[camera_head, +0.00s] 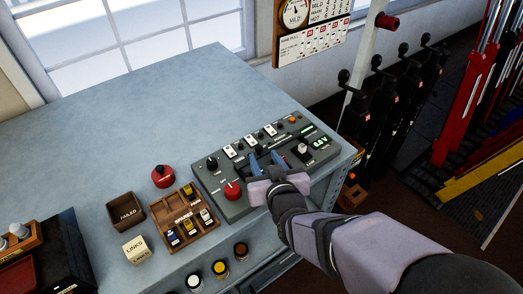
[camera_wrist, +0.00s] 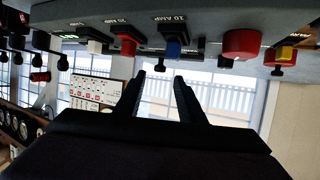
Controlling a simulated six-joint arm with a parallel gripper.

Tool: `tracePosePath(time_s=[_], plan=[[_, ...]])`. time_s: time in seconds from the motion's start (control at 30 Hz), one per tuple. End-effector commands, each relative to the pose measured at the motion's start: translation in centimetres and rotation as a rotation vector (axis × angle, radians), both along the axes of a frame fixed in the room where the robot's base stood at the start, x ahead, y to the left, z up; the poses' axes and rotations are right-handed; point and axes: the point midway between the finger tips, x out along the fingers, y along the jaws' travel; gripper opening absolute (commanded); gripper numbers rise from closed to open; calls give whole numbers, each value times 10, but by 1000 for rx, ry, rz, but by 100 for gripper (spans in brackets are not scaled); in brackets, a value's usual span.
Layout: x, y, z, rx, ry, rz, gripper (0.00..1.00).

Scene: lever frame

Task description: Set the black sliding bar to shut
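The grey control panel (camera_head: 212,188) lies on the blue-grey bench top. The wrist view also shows my gripper (camera_wrist: 160,75) open, with nothing visible between the dark fingers. I cannot clearly make out the black sliding bar; the gripper covers the part of the panel around the fingers. Whether the fingers touch anything on the panel cannot be told.
White switches (camera_head: 249,140) line the back. A wooden fuse tray (camera_head: 184,222), a red button (camera_head: 163,175) and a FAILED box (camera_head: 126,211) stand left. The bench behind is clear.

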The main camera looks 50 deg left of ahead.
Motion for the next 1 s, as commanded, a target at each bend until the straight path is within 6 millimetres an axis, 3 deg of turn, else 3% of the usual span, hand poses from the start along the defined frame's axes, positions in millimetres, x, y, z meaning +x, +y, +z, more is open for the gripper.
tracePosePath(time_s=[0.4,0.83,1.0], plan=[[14,33,-14,0,0,-1,36],[16,37,-17,1,-1,-1,36],[16,37,-17,0,0,-1,0]])
